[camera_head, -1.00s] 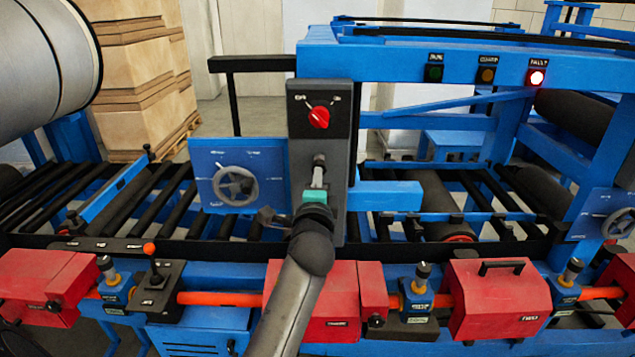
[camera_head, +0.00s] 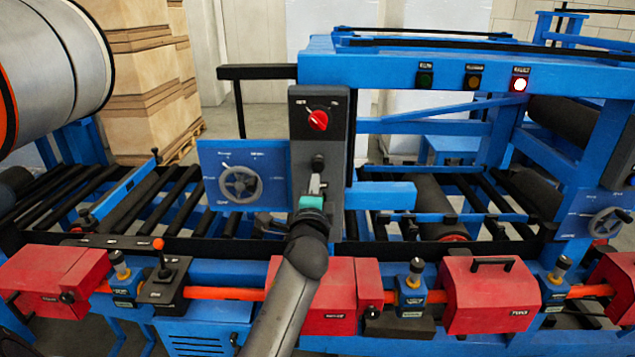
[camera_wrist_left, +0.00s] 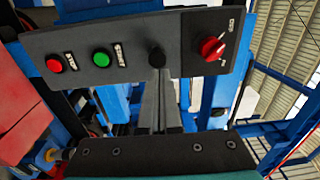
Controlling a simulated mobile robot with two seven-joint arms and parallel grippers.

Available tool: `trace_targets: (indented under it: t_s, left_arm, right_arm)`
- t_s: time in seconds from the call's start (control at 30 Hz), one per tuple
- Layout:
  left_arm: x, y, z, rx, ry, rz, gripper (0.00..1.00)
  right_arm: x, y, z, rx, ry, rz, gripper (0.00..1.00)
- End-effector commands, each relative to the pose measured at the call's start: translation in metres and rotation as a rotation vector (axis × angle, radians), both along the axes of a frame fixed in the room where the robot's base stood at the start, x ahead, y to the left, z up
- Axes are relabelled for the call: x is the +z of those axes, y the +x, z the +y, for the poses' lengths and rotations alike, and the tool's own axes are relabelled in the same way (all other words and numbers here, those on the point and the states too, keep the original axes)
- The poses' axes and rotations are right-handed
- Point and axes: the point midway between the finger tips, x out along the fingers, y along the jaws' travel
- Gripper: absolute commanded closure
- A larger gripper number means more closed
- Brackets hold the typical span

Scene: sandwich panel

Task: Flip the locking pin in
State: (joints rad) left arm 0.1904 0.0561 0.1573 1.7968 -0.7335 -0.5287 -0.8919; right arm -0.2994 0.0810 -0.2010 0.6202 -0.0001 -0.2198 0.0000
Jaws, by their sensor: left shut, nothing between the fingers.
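A grey-black control post (camera_head: 334,190) stands in the middle of the head view with a round black knob (camera_head: 318,162) on its face. In the left wrist view the same black knob (camera_wrist_left: 157,58) sits between a green button and a red rotary switch. My left gripper (camera_head: 315,180) is shut and empty, its fingertips just below the knob; in the left wrist view the closed fingers (camera_wrist_left: 161,80) point at it. I cannot tell whether they touch it. Black-topped, pin-like fittings on blue brackets (camera_head: 411,292) line the front rail. None is clearly marked as the locking pin. My right gripper is not in view.
A red rotary switch (camera_head: 317,120) is above the knob. A handwheel (camera_head: 240,184) is to the left. Red boxes (camera_head: 492,295) and an orange-knobbed lever (camera_head: 160,262) line the front. A fault lamp (camera_head: 520,85) glows on the blue beam.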

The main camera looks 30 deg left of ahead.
Motion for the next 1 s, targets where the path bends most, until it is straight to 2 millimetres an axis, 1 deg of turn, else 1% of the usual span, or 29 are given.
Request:
trace_targets:
  t_s: [0.03, 0.1, 0.17, 0.27, 0.33, 0.4, 0.5, 0.7, 1.0]
  left_arm:
    - [-0.003, -0.009, -0.007, -0.003, -0.003, 0.001, 1.00]
    - [-0.003, -0.020, -0.012, -0.003, -0.003, 0.001, 1.00]
    - [-0.004, -0.029, -0.018, -0.003, -0.002, 0.002, 1.00]
    - [-0.004, -0.044, -0.026, -0.003, -0.002, 0.002, 1.00]
    - [-0.005, -0.054, -0.032, -0.003, -0.003, 0.003, 1.00]
    - [-0.005, -0.063, -0.036, -0.002, -0.004, 0.003, 1.00]
    - [-0.005, -0.072, -0.042, -0.002, -0.002, 0.002, 1.00]
    - [-0.004, -0.081, -0.047, -0.002, -0.002, 0.002, 1.00]
    - [-0.004, -0.082, -0.047, -0.002, -0.002, 0.002, 1.00]
  right_arm:
    - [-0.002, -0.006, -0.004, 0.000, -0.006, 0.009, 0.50]
    - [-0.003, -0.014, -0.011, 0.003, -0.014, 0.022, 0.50]
    - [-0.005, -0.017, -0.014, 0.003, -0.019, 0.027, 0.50]
    - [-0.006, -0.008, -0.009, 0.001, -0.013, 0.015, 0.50]
    - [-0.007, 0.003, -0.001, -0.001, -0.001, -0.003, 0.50]
    - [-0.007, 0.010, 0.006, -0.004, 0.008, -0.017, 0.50]
    - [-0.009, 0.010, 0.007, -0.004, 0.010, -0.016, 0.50]
    - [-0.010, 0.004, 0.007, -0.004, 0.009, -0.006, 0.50]
    - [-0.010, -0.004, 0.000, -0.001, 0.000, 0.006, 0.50]
